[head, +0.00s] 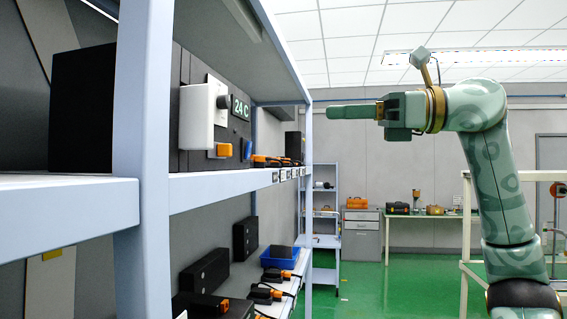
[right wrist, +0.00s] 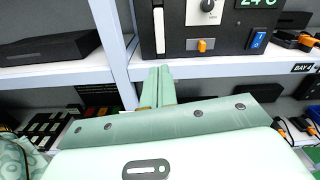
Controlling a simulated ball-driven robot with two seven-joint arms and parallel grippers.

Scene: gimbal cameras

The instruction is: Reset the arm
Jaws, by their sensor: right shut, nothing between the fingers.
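My right arm (head: 505,180) rises at the right of the head view and bends left at the top. Its right gripper (head: 332,112) points left, toward the shelf rack, with its fingers closed together and nothing between them. In the right wrist view the gripper (right wrist: 158,88) is also shut and empty, in front of the shelf edge and below a black device (right wrist: 178,38). The fingers appear clear of the device, though their exact distance from the shelf edge is hard to tell. My left gripper is not in view.
The shelf rack (head: 142,130) fills the left side. Its device carries a white box (head: 197,118), a "24 C" display (head: 240,108) and an orange switch (head: 222,151). A blue bin (head: 278,258) sits lower. A bench (head: 430,217) stands behind; green floor (head: 385,285) is open between.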

